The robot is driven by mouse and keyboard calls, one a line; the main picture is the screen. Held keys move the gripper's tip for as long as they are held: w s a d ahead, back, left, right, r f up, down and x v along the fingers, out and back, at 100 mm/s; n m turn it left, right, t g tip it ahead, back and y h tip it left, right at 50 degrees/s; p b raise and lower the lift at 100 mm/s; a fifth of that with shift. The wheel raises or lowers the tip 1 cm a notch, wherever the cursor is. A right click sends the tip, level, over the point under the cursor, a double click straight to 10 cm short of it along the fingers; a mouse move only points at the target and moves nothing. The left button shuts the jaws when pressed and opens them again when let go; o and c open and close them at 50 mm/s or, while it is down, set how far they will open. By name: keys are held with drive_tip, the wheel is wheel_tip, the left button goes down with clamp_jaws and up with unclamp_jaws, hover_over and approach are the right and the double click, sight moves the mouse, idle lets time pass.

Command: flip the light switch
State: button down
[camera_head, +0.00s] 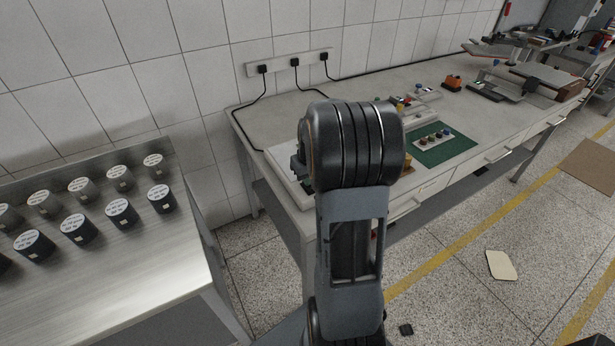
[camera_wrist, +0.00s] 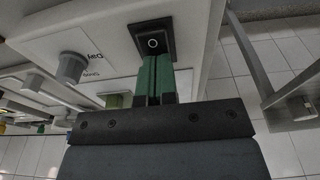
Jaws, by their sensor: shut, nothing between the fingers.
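The light switch (camera_wrist: 153,41) is a black rocker with a white ring mark in a black frame, seen at the top middle of the wrist view. It sits on a white panel (camera_wrist: 110,30). My gripper (camera_wrist: 156,61) has green fingers, shut together and empty. The fingertips lie just below the rocker's marked face in the picture, overlapping the frame's lower edge; I cannot tell whether they touch it. In the head view my arm hides the switch and most of my gripper; a white edge (camera_head: 281,172) shows left of the arm on the bench.
A grey knob (camera_wrist: 72,67) stands out from the panel left of the switch. In the head view, a green mat (camera_head: 458,151) with small coloured parts lies on the workbench (camera_head: 270,128) right of my arm. A metal table (camera_head: 130,285) with several dark cylinders is at left.

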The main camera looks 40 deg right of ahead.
drive_tip(key=shift+w+g+p, duration=0.15)
drive_tip(key=shift+g+p, duration=0.75)
drive_tip(key=shift+p, duration=0.25)
drive_tip(key=shift+w+f+g+p, duration=0.15)
drive_tip(key=shift+f+g+p, duration=0.4)
drive_tip(key=shift+g, duration=0.25)
drive_tip(key=shift+f, duration=0.1)
drive_tip(key=shift+s+a, duration=0.1)
drive_tip(key=shift+s, duration=0.6)
wheel_tip(320, 180, up, 15)
drive_tip(key=w+p, duration=0.2)
drive_tip(key=shift+w+d, duration=0.3)
